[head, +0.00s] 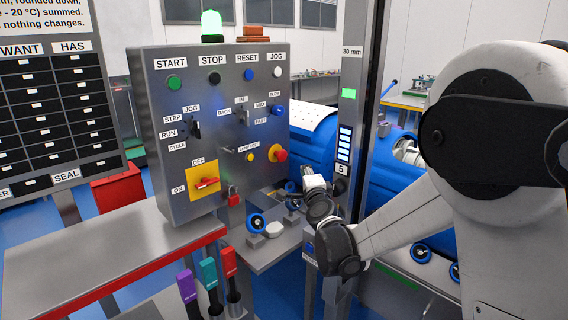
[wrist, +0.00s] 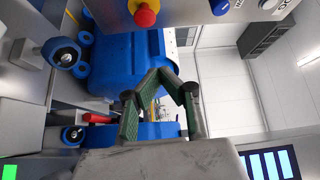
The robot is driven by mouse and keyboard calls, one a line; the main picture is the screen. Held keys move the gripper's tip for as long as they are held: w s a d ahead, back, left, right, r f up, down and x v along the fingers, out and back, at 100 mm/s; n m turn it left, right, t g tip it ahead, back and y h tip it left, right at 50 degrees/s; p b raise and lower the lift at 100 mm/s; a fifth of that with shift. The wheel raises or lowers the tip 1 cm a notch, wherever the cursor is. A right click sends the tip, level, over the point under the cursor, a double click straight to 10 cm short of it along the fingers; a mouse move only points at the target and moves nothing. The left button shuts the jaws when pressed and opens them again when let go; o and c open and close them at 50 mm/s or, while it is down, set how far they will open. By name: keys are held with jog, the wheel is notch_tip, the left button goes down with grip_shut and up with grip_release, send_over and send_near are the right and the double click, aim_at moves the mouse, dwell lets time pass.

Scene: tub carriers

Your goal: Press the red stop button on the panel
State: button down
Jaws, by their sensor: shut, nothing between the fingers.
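The grey control panel (head: 222,135) stands left of my arm. A red mushroom button (head: 281,155) on a yellow base sits at its lower right; the wrist view shows the red button (wrist: 145,17) at the top edge. The button under the STOP label (head: 214,77) looks black, not red. My gripper (wrist: 162,73) is shut and empty, its fingertips meeting below the red button in the wrist picture and apart from it. In the head view my wrist is low and right of the panel; the fingertips are hard to make out there.
A red rotary switch (head: 207,183) on a yellow plate and a red padlock (head: 233,196) sit low on the panel. A grey post (head: 349,110) with a lit display stands right of the panel. Blue tubs (head: 312,150) lie behind. Coloured-handled tools (head: 208,272) stand in front.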

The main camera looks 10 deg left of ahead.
jog(key=shift+w+a+f+m+t+h, duration=0.15)
jog(key=shift+w+a+f+m, duration=0.2)
jog(key=shift+f, duration=0.3)
jog(key=shift+w+a+f+m+t+h, duration=0.1)
jog(key=shift+w+a+f+m+h, duration=0.15)
jog(key=shift+f+m, duration=0.3)
jog(key=shift+w+a+f+m+t+h, duration=0.1)
jog(key=shift+w+a+f+m, duration=0.25)
jog(key=shift+f, duration=0.4)
jog(key=shift+w, duration=0.1)
send_near(286, 156)
jog(key=w+d, duration=0.2)
jog(key=w, duration=0.2)
jog(key=shift+w+a+r, duration=0.2)
jog(key=shift+w+a, duration=0.4)
jog(key=shift+a, duration=0.15)
jog(key=shift+w+a+r, duration=0.15)
jog(key=shift+w+a, duration=0.4)
jog(key=shift+a, duration=0.25)
